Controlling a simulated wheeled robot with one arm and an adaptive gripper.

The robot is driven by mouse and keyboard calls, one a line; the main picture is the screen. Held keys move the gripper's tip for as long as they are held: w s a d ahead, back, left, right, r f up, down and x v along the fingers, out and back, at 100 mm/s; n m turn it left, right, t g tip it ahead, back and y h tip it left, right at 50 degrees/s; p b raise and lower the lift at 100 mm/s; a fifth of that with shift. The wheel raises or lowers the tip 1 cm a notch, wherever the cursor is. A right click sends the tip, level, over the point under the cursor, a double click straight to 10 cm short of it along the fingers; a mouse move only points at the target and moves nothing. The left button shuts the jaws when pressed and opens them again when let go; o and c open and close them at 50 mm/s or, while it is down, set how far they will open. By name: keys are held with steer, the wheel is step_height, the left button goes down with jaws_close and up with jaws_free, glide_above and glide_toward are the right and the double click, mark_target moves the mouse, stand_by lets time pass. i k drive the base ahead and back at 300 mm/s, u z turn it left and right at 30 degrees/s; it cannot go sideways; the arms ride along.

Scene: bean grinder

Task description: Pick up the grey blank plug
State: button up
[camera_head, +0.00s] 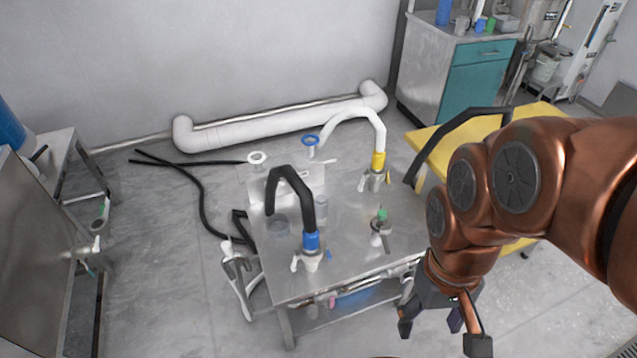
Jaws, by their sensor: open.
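I cannot make out the grey blank plug for certain. A small grey cylinder (321,207) stands near the middle of the metal table (287,283), and a low grey round piece (278,226) sits to its left. Both are too small to identify. My gripper (441,329) is at the lower right, in front of and to the right of the table's right front corner. It points down with its fingers apart, and I see nothing between them.
On the table stand a black hose with a blue collar (311,241), a white hose with a yellow collar (378,160) and a green-topped fitting (381,220). A yellow table (430,136) is behind my arm. Black hoses (201,192) lie on the floor at left.

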mark_target(320, 202)
steer(key=z, duration=0.85)
steer(key=k, duration=0.65)
steer(key=u, duration=1.6)
